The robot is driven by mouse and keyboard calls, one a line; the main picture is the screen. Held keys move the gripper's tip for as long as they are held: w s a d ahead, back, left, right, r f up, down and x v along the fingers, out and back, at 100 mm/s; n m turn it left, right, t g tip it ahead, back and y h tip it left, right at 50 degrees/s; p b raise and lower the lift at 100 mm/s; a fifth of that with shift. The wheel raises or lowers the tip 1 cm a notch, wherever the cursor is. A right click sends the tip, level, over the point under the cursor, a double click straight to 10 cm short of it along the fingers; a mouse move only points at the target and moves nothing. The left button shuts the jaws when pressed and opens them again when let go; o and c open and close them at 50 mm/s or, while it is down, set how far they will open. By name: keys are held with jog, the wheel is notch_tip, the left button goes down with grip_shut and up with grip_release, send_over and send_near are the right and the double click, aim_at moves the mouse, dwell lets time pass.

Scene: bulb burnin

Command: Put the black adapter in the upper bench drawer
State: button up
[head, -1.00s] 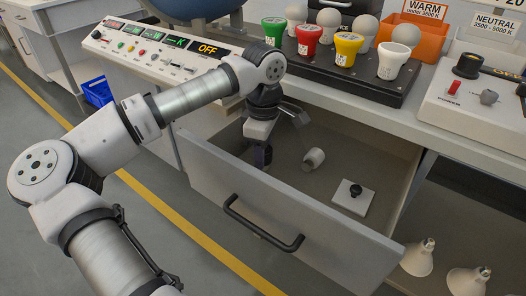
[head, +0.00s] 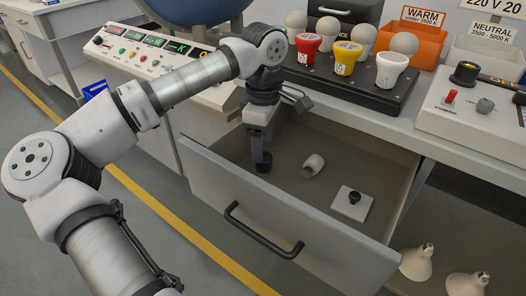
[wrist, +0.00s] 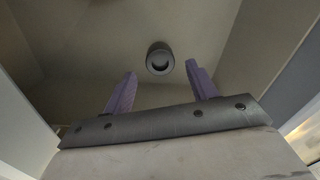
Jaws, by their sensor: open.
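The black adapter (head: 264,166) is a short dark cylinder inside the open upper bench drawer (head: 235,190), at its left part. In the wrist view the adapter (wrist: 160,59) shows its round end with a hollow, just beyond and between the two purple fingertips. My gripper (head: 261,154) points down into the drawer above the adapter. It is open, and in the wrist view its fingers (wrist: 160,80) stand wide apart with nothing held between them. The adapter appears to rest on the drawer floor.
The bench top with the socket rack (head: 345,78) overhangs behind. The drawer front has a black handle (head: 262,230).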

notch_tip(320, 180, up, 7)
jog(key=p, duration=0.1)
jog(key=shift+c, duration=0.5)
dwell(0.9)
